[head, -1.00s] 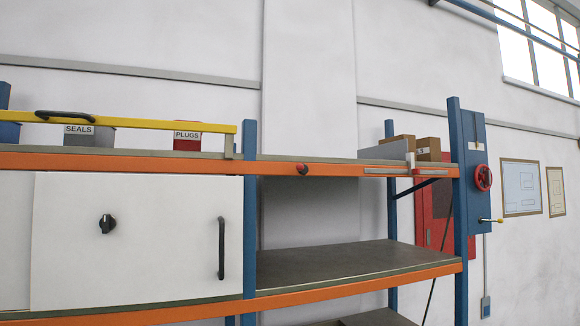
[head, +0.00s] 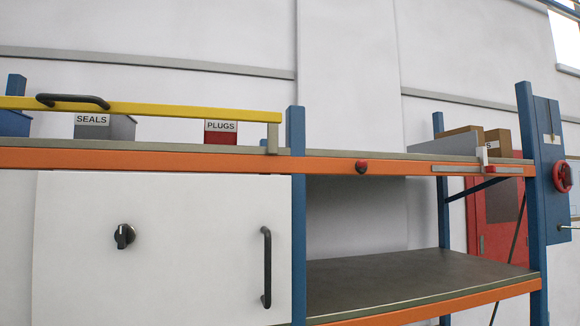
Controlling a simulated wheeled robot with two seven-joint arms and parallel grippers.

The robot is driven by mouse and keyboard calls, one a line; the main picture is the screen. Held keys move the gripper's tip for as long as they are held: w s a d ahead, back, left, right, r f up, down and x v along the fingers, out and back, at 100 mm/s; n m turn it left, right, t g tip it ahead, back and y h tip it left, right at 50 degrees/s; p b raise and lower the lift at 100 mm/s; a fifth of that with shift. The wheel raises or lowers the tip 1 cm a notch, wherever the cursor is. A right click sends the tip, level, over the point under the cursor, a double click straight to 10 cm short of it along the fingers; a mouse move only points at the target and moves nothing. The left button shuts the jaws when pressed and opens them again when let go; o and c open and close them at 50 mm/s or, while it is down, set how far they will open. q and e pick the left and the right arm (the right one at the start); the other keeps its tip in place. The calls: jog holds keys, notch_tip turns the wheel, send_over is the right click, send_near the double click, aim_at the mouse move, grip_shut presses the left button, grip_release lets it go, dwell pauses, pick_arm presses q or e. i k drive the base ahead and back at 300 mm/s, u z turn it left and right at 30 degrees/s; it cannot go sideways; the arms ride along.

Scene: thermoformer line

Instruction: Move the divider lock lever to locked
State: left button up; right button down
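A grey panel (head: 443,145), which looks like a divider, stands on the upper shelf at the right. At its front end a small white upright piece (head: 484,157) with a red part (head: 489,169) sits over a grey slotted plate (head: 455,169) on the orange beam. This may be the divider lock lever; its setting is too small to read. A dark red knob (head: 361,167) sits on the same beam further left. Neither of my grippers is in view.
A yellow bar (head: 190,111) with a black handle crosses above the shelf at left, before SEALS (head: 105,127) and PLUGS (head: 221,133) bins. A white panel (head: 180,250) with knob and handle is below.

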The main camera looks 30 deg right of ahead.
aim_at(361, 163)
jog(key=u, duration=0.15)
jog(key=i, duration=0.8)
jog(key=z, duration=0.7)
jog(key=i, duration=0.45)
jog(key=z, duration=0.5)
